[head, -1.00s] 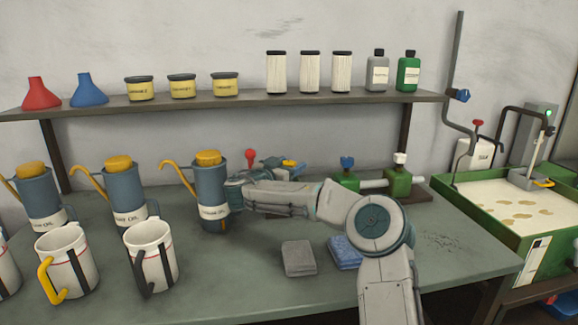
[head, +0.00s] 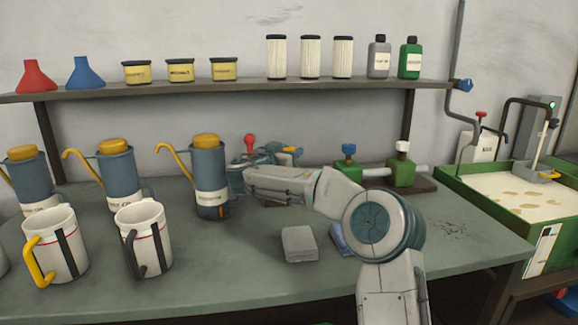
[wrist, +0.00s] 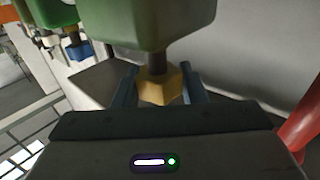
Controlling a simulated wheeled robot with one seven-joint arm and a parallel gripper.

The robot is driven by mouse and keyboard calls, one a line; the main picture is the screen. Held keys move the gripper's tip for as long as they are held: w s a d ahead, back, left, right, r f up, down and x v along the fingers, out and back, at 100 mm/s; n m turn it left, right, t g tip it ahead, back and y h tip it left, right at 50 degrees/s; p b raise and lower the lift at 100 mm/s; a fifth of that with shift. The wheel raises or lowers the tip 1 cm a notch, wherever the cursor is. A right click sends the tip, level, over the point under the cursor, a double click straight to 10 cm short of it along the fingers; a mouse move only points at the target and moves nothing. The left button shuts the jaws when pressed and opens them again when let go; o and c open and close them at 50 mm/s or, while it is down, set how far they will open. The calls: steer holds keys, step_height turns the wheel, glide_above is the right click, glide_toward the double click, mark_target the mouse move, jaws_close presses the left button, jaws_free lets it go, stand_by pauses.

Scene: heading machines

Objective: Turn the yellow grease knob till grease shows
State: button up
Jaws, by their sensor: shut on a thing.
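The yellow grease knob (wrist: 160,86) is a faceted knob on a short stem under a green block (wrist: 150,22) in the wrist view. My gripper (wrist: 160,92) has a blue-grey finger on each side of it and is shut on it. In the head view the yellow knob (head: 291,150) shows as a small patch behind my forearm, with my gripper (head: 284,152) beside it. My arm hides most of the green block and its lower part there. I see no grease in either view.
Green blocks with a blue knob (head: 348,151) and a white knob (head: 402,147) stand to the right. A red ball-topped lever (head: 249,142) and an oil can (head: 210,175) are close on the left.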

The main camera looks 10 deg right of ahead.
steer(key=shift+f+n+t+y+b, duration=0.35)
steer(key=shift+n+t+y+b, duration=0.65)
steer(key=shift+b, duration=3.6)
steer(key=n+t+y+b, duration=0.1)
steer(key=y+b, duration=0.1)
steer(key=b, duration=0.2)
steer(key=shift+n+y+b, duration=0.3)
steer(key=shift+y+b, duration=0.1)
steer(key=shift+r+n+y+b, duration=0.1)
steer(key=shift+n+y+b, duration=0.2)
steer(key=shift+y+b, duration=0.15)
steer(key=shift+r+n+t+y+b, duration=0.1)
steer(key=shift+n+t+y+b, duration=0.5)
steer(key=shift+y, duration=0.45)
steer(key=shift+n+y, duration=0.6)
steer(key=shift+y, duration=0.1)
steer(key=shift+r+n+y+p, duration=0.1)
steer(key=shift+n+y+p, duration=0.5)
steer(key=shift+y, duration=0.4)
steer(key=shift+a+n+y+p, duration=0.1)
steer(key=shift+n+y+p, duration=0.2)
steer(key=shift+y+p, duration=0.25)
steer(key=shift+d+r+n+y+p, duration=0.1)
steer(key=shift+d+n+y+p, duration=0.15)
steer(key=shift+n+y+p, duration=0.75)
